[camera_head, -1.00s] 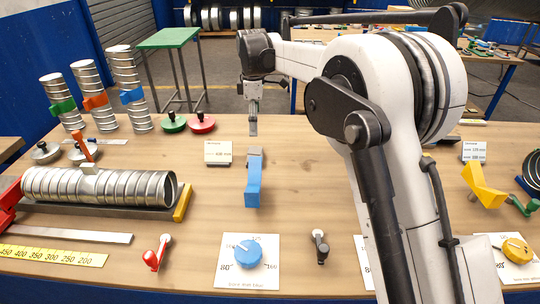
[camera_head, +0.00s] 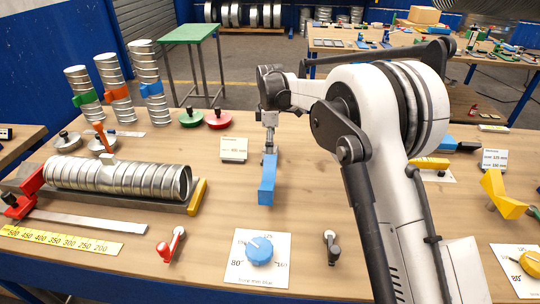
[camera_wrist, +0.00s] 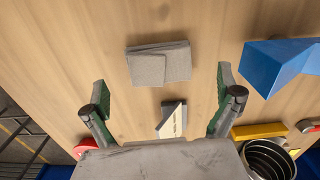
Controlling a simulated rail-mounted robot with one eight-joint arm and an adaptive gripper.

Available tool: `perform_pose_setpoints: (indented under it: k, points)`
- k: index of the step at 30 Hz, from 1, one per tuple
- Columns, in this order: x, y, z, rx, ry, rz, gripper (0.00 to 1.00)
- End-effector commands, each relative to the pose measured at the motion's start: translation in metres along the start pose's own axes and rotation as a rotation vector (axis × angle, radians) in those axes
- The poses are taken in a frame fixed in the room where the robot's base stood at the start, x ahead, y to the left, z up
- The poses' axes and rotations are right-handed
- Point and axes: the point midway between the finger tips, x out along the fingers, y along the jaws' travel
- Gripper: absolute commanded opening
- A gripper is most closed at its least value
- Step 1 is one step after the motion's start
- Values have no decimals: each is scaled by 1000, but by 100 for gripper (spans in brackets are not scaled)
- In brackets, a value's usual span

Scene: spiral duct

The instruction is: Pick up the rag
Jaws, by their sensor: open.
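The rag (camera_wrist: 158,64) is a folded grey cloth lying flat on the wooden table, seen in the wrist view. My gripper (camera_wrist: 161,83) is open and empty, its two green-padded fingers spread wide to either side of the rag's width. The fingers appear above the table and apart from the rag. In the head view my gripper (camera_head: 269,148) points down behind the blue block (camera_head: 267,182), and the rag is mostly or wholly hidden there. The blue block also shows right of the rag in the wrist view (camera_wrist: 272,66).
A small label stand (camera_head: 233,149) is close beside the gripper. The ribbed metal duct (camera_head: 120,178) lies at left with a yellow end piece (camera_head: 197,197). A blue dial (camera_head: 259,251) is in front. Green (camera_head: 190,118) and red (camera_head: 219,119) discs sit behind.

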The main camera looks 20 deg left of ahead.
Motion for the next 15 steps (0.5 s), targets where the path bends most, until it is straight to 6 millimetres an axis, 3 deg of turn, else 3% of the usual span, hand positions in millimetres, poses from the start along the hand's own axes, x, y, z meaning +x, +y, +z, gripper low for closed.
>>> perform_pose_setpoints:
  k: [9,15]
  points:
    - [40,2,-1,0,0,0,99]
    - [44,2,-1,0,0,0,99]
